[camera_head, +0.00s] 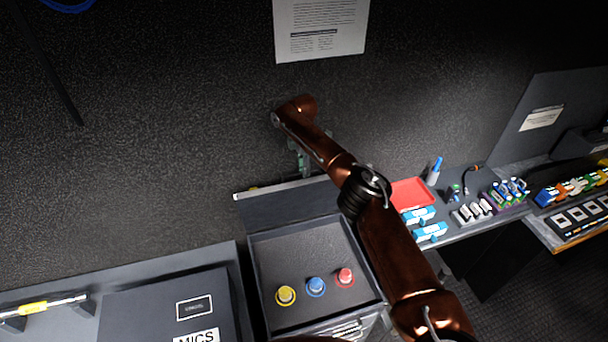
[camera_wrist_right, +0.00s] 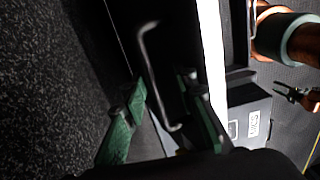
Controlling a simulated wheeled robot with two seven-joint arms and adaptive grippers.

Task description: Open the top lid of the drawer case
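The drawer case (camera_head: 263,318) stands at the lower middle of the head view with its top open. Its dark lid (camera_head: 290,208) is raised at the back, with a pale strip along its upper edge; that strip also seems to show in the wrist view (camera_wrist_right: 211,55). Yellow, blue and red ringed pieces (camera_head: 316,286) sit in the top compartment. My right gripper (camera_head: 303,162) is behind and above the raised lid, partly hidden by its own arm. In the wrist view its green fingers (camera_wrist_right: 163,95) are apart; contact with the lid cannot be told. My left gripper is not identifiable.
A black case marked MICS (camera_head: 150,312) stands left of the drawer case. A red tray (camera_head: 410,193), blue-and-white boxes (camera_head: 430,232) and connectors (camera_head: 510,190) cover the right counter. The dark wall (camera_head: 180,130) is close behind my right gripper.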

